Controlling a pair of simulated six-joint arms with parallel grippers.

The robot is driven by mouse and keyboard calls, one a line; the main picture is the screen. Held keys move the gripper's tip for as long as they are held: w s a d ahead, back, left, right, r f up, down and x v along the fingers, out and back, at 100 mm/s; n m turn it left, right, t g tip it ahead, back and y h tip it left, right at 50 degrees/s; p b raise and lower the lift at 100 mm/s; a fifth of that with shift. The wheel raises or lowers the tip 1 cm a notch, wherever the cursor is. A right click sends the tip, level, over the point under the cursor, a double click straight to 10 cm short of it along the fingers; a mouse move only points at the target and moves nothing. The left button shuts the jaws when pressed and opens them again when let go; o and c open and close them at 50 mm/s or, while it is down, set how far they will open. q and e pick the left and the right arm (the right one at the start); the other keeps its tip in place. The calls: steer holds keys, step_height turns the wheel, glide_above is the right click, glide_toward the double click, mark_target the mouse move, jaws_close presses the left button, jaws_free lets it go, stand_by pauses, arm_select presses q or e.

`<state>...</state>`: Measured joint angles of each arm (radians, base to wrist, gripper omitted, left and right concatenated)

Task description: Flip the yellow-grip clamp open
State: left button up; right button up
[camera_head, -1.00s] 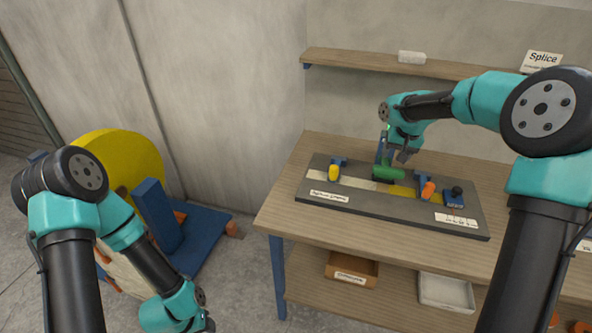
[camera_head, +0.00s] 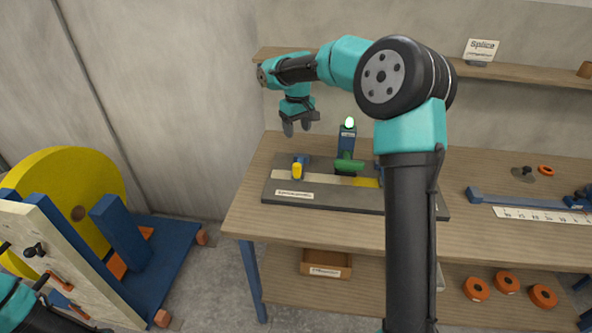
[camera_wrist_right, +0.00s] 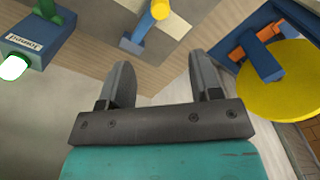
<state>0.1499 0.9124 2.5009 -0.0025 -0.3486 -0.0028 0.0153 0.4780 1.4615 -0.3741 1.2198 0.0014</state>
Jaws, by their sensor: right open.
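The yellow-grip clamp (camera_head: 297,170) sits at the left end of the dark splice board (camera_head: 270,194) on the bench. Its yellow grip also shows at the top of the right wrist view (camera_wrist_right: 160,9), on a blue base. My right gripper (camera_head: 298,129) is open and empty, above and slightly behind the clamp, apart from it. Its two spread fingers show in the right wrist view (camera_wrist_right: 160,82), with nothing between them. My left gripper is outside the head view; only a bit of my left arm shows at the lower left.
A blue post with a lit green lamp (camera_head: 348,124) and a green handle (camera_head: 348,166) stands right of the clamp. My right arm hides the board's right part. A yellow reel (camera_head: 60,172) on a blue stand is at the left. A shelf (camera_head: 505,72) runs behind.

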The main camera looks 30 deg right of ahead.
mark_target(297, 164)
step_height(297, 164, down, 16)
steer(key=shift+f, duration=0.25)
stand_by(0.4)
jaws_close()
stand_by(0.4)
